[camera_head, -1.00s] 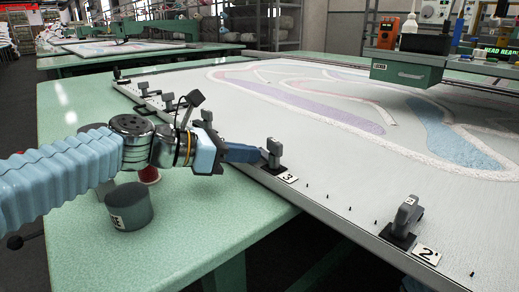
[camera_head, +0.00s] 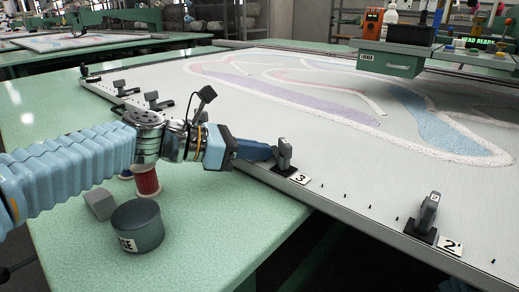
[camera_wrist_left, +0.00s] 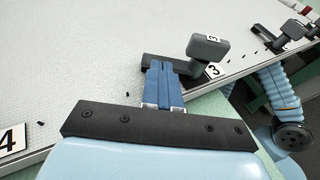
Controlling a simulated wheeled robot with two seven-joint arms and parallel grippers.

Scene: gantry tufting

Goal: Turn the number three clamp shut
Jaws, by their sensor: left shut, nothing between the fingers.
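The number three clamp (camera_head: 285,153) is a dark grey lever on a black base at the near edge of the frame, beside a white "3" plate (camera_head: 300,179). Its lever stands up in the head view. In the left wrist view the clamp's grey handle (camera_wrist_left: 208,48) is just right of the fingertips. My left gripper (camera_head: 268,153) is shut and empty, its blue fingers close against the clamp's left side. The left wrist view shows the fingers (camera_wrist_left: 160,66) together over the dark clamp base; I cannot tell whether they touch it. My right gripper is not in view.
Clamp two (camera_head: 428,213) stands upright to the right; other clamps (camera_head: 152,100) line the edge to the left. A grey-green tub (camera_head: 137,226), a grey block (camera_head: 100,203) and a red spool (camera_head: 146,181) are on the green table (camera_head: 210,240) below my left arm. Small pins dot the frame edge.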

